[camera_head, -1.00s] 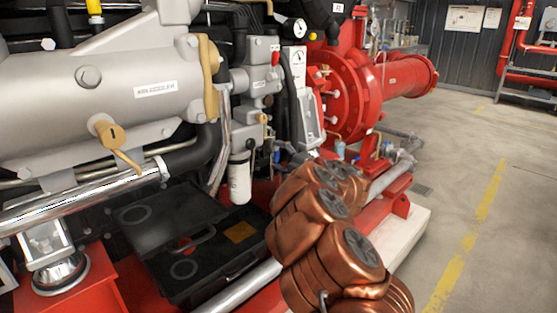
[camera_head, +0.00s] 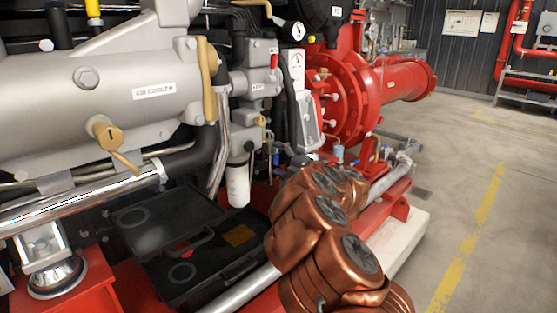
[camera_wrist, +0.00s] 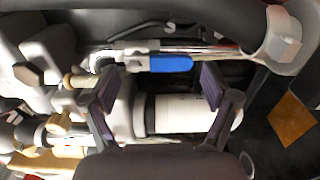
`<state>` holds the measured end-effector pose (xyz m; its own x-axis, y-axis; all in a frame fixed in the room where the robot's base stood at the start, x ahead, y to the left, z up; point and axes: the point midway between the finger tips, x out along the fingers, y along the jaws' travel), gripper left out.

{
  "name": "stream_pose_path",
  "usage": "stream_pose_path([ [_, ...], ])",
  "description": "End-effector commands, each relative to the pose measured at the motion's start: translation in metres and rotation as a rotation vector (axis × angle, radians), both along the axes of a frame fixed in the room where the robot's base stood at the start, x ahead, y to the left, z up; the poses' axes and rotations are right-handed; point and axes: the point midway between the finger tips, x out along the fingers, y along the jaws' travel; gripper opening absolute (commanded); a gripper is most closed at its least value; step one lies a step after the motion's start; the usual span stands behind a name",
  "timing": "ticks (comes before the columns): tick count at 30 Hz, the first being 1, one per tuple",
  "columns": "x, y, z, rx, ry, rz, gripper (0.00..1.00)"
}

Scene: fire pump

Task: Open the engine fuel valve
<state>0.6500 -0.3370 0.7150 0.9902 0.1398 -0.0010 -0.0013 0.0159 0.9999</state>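A lever with a blue handle (camera_wrist: 160,63) lies along a metal pipe in the wrist view, just beyond my fingertips. It looks like the valve lever, but I see no label on it. My gripper (camera_wrist: 159,82) is open in the wrist view, with one dark finger on each side and nothing held. The blue handle lies across the gap and looks apart from the fingers. A white cylinder (camera_wrist: 185,114) shows behind the gap; it also shows in the head view (camera_head: 238,185). In the head view my gripper is hidden behind my copper-coloured arm. A small blue part (camera_head: 276,157) shows near the arm.
A grey air cooler (camera_head: 100,85) fills the left of the head view. A black box (camera_head: 155,225) lies below it. A red pump casing (camera_head: 350,95) stands behind my arm. Pipes crowd around my gripper. Open floor (camera_head: 520,220) lies on the right.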

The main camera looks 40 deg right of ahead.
Motion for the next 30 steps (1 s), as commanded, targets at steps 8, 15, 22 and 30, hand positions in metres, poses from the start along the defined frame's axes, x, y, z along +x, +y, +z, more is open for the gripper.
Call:
stream_pose_path([
  [8,0.000,0.000,0.000,0.001,-0.001,-0.001,0.96],
  [15,-0.008,-0.002,0.000,0.001,0.000,-0.001,0.96],
  [22,-0.041,-0.007,0.001,-0.001,0.001,-0.005,0.96],
  [30,-0.090,-0.014,0.000,0.000,0.000,-0.004,0.96],
])
